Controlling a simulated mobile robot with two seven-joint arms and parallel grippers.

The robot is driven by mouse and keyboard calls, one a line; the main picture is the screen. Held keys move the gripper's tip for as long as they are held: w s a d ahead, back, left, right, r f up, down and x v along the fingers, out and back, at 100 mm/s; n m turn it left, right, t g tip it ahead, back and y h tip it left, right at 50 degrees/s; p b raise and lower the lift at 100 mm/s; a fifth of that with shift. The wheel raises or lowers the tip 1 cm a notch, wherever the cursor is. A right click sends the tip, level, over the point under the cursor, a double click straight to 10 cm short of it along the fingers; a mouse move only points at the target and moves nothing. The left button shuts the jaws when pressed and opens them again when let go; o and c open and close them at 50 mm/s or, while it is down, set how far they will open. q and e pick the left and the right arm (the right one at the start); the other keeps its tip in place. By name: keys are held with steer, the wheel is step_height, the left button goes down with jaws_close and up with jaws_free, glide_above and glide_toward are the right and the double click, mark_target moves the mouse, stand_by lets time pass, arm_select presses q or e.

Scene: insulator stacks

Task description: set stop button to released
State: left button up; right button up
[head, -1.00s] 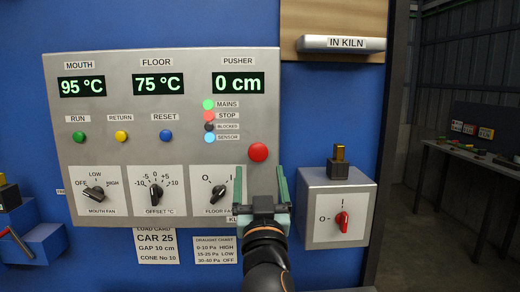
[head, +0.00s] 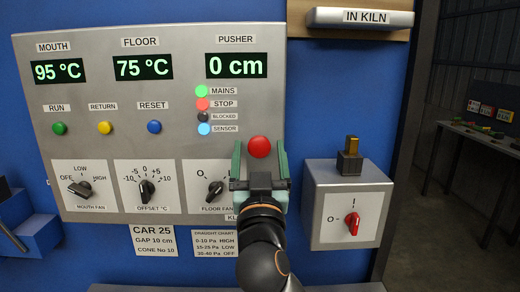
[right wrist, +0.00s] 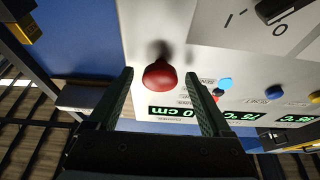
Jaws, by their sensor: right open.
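The stop button is a red mushroom-head button (head: 260,147) at the lower right of the grey control panel (head: 105,130). It also shows in the right wrist view (right wrist: 159,75), standing out from the panel between and beyond my fingertips. My right gripper (head: 259,160) is open, with one green finger on each side of the button in the head view. In the right wrist view the open fingers (right wrist: 160,82) flank the button with a gap on both sides. No contact is visible. My left gripper is not in view.
A grey switch box (head: 320,190) with a red rotary knob (head: 352,223) is right of the gripper. The floor fan knob (head: 216,191) is close on its left. Run (head: 59,128), return (head: 104,128) and reset (head: 154,127) buttons sit further left. An "IN KILN" ledge (head: 360,19) is above.

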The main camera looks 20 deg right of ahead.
jaws_close()
stand_by(0.7)
